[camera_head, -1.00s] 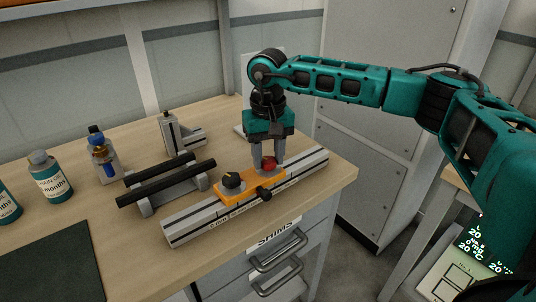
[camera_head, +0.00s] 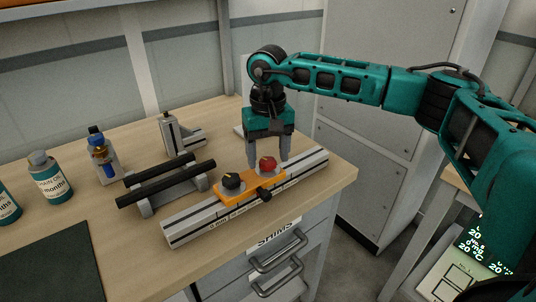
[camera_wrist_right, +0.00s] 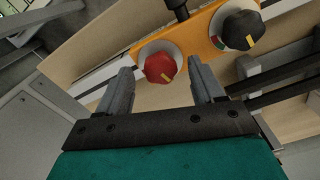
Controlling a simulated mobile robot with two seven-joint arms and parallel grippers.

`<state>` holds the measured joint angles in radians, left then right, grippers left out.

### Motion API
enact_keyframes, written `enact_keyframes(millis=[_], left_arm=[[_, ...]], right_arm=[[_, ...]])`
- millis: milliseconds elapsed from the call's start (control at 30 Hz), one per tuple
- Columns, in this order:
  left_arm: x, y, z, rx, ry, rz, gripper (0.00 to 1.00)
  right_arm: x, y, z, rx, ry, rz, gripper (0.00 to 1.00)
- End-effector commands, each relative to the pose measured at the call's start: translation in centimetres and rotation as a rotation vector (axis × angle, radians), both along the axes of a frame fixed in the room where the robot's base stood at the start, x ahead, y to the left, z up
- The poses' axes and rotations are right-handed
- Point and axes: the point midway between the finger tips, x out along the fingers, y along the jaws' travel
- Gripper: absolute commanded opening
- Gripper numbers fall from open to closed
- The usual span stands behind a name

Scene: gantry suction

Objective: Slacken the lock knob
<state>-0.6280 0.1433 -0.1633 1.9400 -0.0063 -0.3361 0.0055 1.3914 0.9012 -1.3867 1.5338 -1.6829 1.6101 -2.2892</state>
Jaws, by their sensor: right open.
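An orange carriage (camera_head: 238,192) sits on a grey rail (camera_head: 190,224) on the bench. On it are a red knob (camera_head: 267,165) and a black knob with a yellow pointer (camera_head: 232,181); a small black handle (camera_head: 264,195) sticks out in front. No label tells which one is the lock knob. My right gripper (camera_head: 269,162) points down over the red knob, open, with one finger on each side. In the right wrist view, the red knob (camera_wrist_right: 160,67) lies between the spread fingertips, with gaps visible, and its yellow mark faces me. My left gripper is out of view.
A stand with two black bars (camera_head: 165,182) lies left of the rail. A blue-topped bottle (camera_head: 102,160), a grey bracket (camera_head: 182,135) and labelled bottles (camera_head: 48,178) stand farther left and behind. Drawers marked SHIMS (camera_head: 277,240) are below the bench edge.

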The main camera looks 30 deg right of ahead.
Motion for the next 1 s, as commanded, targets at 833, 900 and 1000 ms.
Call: enact_keyframes(millis=[833, 900, 1000], left_arm=[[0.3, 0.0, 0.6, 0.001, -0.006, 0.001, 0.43], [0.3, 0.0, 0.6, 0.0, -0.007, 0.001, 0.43], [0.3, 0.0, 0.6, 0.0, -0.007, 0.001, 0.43]], right_arm=[[0.0, 0.0, 12.3, 0.0, -0.001, 0.0, 0.67], [0.0, 0.0, 12.3, 0.0, -0.001, 0.0, 0.67], [0.0, 0.0, 12.2, 0.0, -0.001, 0.0, 0.67]])
